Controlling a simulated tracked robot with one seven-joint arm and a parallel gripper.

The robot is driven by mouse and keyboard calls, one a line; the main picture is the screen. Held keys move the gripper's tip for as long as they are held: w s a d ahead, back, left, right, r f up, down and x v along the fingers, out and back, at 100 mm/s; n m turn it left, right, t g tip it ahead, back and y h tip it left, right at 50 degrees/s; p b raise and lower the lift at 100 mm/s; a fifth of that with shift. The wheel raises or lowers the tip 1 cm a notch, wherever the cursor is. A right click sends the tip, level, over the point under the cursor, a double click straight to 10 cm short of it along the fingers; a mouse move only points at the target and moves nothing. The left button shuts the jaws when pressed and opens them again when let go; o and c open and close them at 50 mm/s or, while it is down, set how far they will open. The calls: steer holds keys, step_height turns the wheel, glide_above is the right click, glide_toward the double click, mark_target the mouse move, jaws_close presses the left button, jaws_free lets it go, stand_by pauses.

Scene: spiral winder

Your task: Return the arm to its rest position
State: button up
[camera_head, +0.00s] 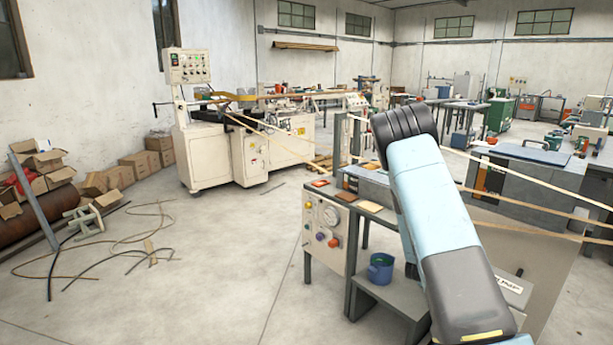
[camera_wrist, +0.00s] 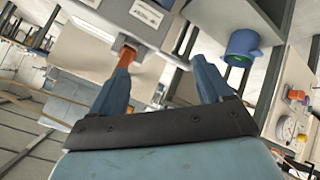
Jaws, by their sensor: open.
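My gripper (camera_wrist: 162,62) shows in the wrist view with its two blue fingers spread apart and nothing between them. An orange piece beyond shows at the left fingertip; I cannot tell whether it touches. In the head view my blue and black arm rises from the lower right and bends at a dark joint in front of the bench. The gripper itself does not show in that view.
A blue bucket (camera_head: 380,268) stands on a low shelf under the bench; it also shows in the wrist view (camera_wrist: 240,47). A control panel (camera_head: 325,230) faces left of my arm. A cream winding machine (camera_head: 205,150) stands farther back. The left floor has loose cables (camera_head: 150,250).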

steer(key=s+a+r+y, duration=0.25)
steer(key=a+r, duration=0.25)
steer(key=r, duration=0.4)
steer(key=s+a+r+y, duration=0.2)
steer(key=s+a+r, duration=0.25)
steer(key=r, duration=0.55)
steer(key=s+a+r+y, duration=0.2)
steer(key=a+r, duration=0.4)
steer(key=r, duration=0.3)
steer(key=s+a+r, duration=0.2)
steer(key=s+r, duration=0.3)
steer(key=s, duration=0.4)
steer(key=s+a+r+n, duration=0.1)
steer(key=s+r, duration=0.3)
steer(key=s, duration=0.6)
steer(key=s+a+r, duration=0.2)
steer(key=s+r, duration=0.3)
steer(key=s, duration=0.5)
steer(key=shift+s+a+r+g+y, duration=0.15)
steer(key=shift+a+r+g+y, duration=0.15)
steer(key=shift+a+y, duration=0.1)
